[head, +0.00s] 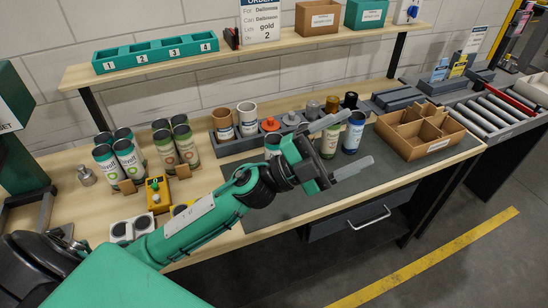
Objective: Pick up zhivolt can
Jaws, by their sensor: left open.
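Several cans with dark lids, teal bands and white labels reading partly "volt" stand upright at the left of the table; the front zhivolt can (130,160) shows best. A similar can (272,145) stands behind my left arm, partly hidden. My left gripper (360,138) is open, its two fingers spread and pointing right. A green can (329,142) and a dark blue can (353,135) show between or behind the fingers; I cannot tell the depth gap. Nothing is seen held. My right gripper is not in view.
Green-labelled cans (187,145) stand right of the zhivolt group. A grey rack (232,147) holds cups and coloured caps. A divided cardboard box (408,145) stands right, beside a roller conveyor (490,113). A shelf (245,54) with a numbered green tray (155,53) hangs above.

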